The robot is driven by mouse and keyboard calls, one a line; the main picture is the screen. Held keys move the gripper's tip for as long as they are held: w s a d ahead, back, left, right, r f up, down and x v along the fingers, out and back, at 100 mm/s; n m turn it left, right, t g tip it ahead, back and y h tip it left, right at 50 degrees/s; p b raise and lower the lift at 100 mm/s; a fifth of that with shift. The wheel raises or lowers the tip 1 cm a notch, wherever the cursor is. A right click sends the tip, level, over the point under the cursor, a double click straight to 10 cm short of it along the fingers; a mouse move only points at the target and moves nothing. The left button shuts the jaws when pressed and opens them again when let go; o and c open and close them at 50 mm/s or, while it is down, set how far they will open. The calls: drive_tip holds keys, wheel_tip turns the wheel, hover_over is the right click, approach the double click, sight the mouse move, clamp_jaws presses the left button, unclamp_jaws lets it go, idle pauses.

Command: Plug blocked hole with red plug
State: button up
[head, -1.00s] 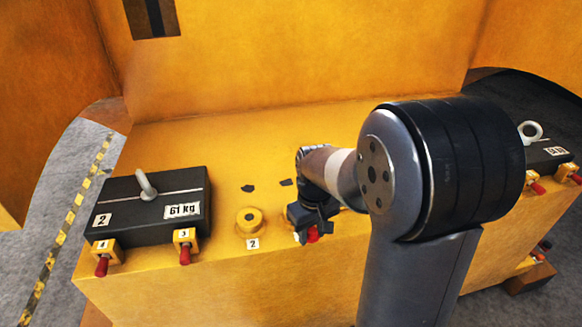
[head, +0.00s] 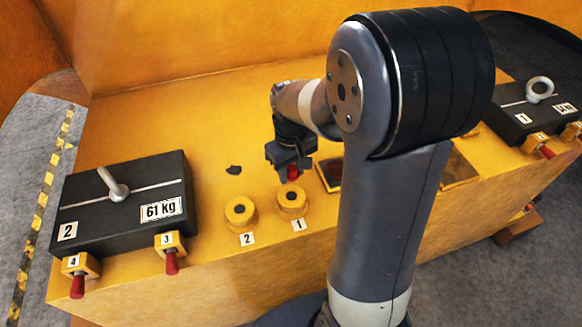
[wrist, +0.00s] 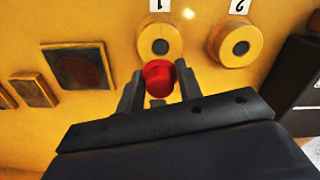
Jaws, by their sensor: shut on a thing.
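My gripper (head: 290,165) is shut on a red plug (head: 293,173), held just behind and above the round yellow boss labelled 1 (head: 292,199). In the wrist view the red plug (wrist: 158,77) sits between the fingers, just below boss 1 (wrist: 160,40) in the picture, and appears apart from it. The boss labelled 2 (head: 240,211) stands to the left of boss 1; it also shows in the wrist view (wrist: 236,42). Both bosses have a dark round centre. I cannot tell which one is blocked. The plug's far end is hidden.
A black 61 kg block (head: 125,205) with a grey lifting eye stands left, with red-handled pins 3 (head: 171,262) and 4 (head: 77,286) at its front. Another black block (head: 530,110) stands right. Framed recesses (head: 330,173) lie right.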

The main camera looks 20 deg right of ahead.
sight(292, 189)
drive_tip(key=shift+f+b, duration=2.25)
drive_tip(key=shift+f, duration=0.65)
drive_tip(key=shift+f, duration=0.2)
drive_tip(key=shift+f+b, duration=0.65)
drive_tip(key=shift+f, duration=0.1)
drive_tip(key=shift+r, duration=0.2)
drive_tip(key=shift+r+p, duration=0.7)
drive_tip(key=shift+f, duration=0.15)
idle(0.5)
drive_tip(key=shift+f+b, duration=0.65)
drive_tip(key=shift+f, duration=0.1)
drive_tip(key=shift+r, duration=0.2)
drive_tip(key=shift+r+p, duration=0.7)
drive_tip(key=shift+p, duration=0.05)
